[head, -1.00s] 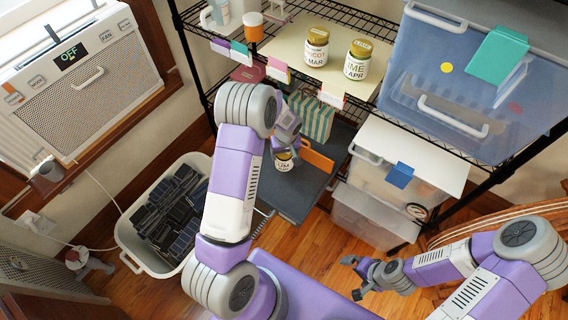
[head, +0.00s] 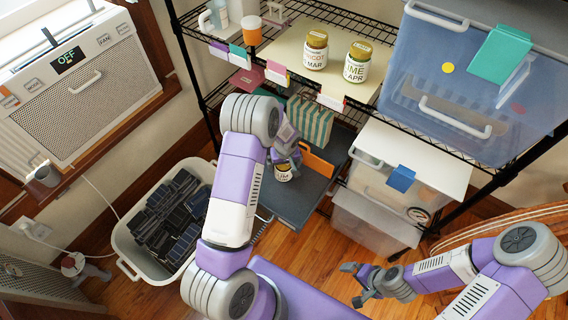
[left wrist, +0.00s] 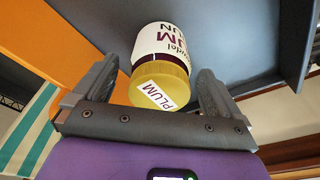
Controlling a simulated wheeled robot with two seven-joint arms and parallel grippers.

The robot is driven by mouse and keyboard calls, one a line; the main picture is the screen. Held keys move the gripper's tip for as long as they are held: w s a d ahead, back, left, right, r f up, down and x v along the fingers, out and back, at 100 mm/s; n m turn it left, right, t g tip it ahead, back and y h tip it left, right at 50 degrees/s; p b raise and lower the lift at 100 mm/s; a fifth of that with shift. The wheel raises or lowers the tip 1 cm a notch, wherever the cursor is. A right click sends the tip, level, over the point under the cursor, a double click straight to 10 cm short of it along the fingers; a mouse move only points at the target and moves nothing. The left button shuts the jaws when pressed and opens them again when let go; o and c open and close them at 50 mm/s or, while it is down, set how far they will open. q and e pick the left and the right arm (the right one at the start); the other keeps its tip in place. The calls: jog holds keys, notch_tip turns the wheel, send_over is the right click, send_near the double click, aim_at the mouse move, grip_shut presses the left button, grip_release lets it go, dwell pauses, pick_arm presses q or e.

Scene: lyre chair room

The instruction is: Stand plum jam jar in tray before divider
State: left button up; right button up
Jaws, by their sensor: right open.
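The plum jam jar (head: 283,173), with a gold lid and a white label, is upright at the dark grey tray (head: 290,206), to the left of the orange divider (head: 319,165) in the head view. In the left wrist view the jar (left wrist: 160,72) is between the fingers of my left gripper (left wrist: 158,75), lid toward the camera. Narrow gaps show between the fingers and the jar, so the gripper looks open around it. The divider (left wrist: 62,35) is at the upper left there. The jar's base is hidden. My right gripper (head: 355,284) is open and empty over the floor.
Clear bins (head: 375,220) stand to the right. A white tub (head: 129,240) of dark packs stands left.

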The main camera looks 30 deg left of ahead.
pick_arm(q)
notch_tip(320, 180, up, 12)
jog(key=s+d+p, duration=0.1)
jog(key=p, duration=0.3)
jog(key=shift+d, duration=0.15)
jog(key=shift+s, duration=0.1)
dwell(0.3)
